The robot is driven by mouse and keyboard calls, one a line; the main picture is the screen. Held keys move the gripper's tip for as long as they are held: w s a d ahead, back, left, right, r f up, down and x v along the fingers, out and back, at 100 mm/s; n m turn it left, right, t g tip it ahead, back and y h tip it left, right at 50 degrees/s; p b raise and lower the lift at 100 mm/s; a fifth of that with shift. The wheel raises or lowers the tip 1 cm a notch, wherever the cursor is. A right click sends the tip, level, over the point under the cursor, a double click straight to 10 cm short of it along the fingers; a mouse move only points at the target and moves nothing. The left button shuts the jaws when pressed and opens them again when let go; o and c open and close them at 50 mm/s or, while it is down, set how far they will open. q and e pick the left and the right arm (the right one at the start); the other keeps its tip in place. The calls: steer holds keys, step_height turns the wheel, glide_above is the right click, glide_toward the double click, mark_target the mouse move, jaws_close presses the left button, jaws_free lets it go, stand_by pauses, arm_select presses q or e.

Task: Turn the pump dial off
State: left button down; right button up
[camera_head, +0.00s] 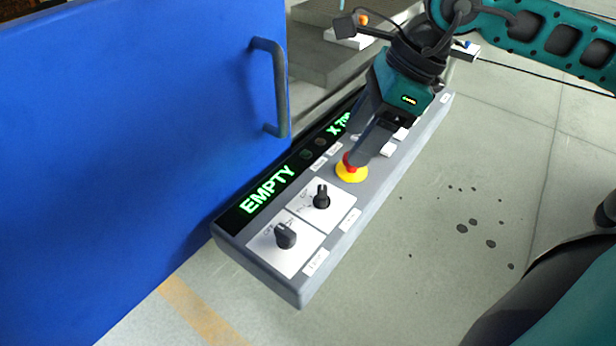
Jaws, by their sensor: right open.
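A grey control panel (372,205) lies along the blue cabinet. Two black dials sit on white plates at its near end: a nearer dial (285,236) and a farther dial (321,198). Their labels are too small to read, so I cannot tell which is the pump dial. My right gripper (356,158) reaches down from the upper right over the panel. Its fingers are open and end close to the red stop button, beyond both dials; I cannot tell whether they touch it. It is apart from the dials. My left gripper is out of view.
The red stop button (349,166) stands on a yellow base between the dials and the white keys (389,149). A green-lit display (267,190) reads "EMPTY". The blue cabinet door (130,150) with a grey handle (279,90) rises at left. Floor right of the panel is clear.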

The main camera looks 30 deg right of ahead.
mark_target(323, 191)
arm_select(q)
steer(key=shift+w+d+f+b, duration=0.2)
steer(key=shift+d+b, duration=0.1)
steer(key=shift+b, duration=0.35)
arm_select(e)
steer(key=x, duration=0.8)
steer(key=d+x, duration=0.1)
steer(key=x, duration=0.3)
steer(key=shift+w+a+f, duration=0.15)
steer(key=shift+f, duration=0.3)
steer(key=shift+c, duration=0.5)
steer(key=c, duration=0.9)
steer(key=shift+c, duration=0.2)
